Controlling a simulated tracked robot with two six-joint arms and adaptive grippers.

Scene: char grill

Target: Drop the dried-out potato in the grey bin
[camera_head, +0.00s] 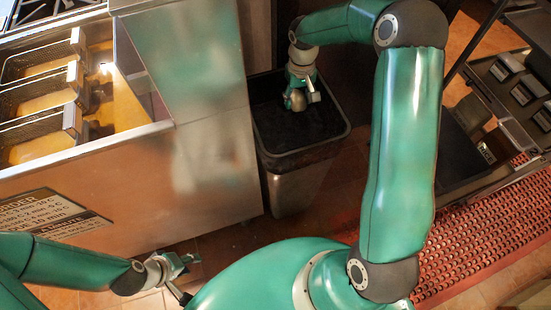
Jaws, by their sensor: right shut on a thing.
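The grey bin (297,180) stands on the floor beside the steel fryer cabinet, with a dark rim and a dark interior. My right gripper (298,101) is over the bin's opening, shut on the potato (298,101), a small brownish lump mostly covered by the fingers. From this view I cannot tell how far it is above or below the rim. My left gripper (178,266) is low at the left, near the fryer cabinet's base and away from the bin. Its fingers appear apart and nothing shows between them.
A fryer (140,137) with several wire baskets (45,98) in yellow oil stands at the left. A red perforated mat (480,240) covers the floor at the right. A dark rack (510,90) with several small containers stands at the upper right.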

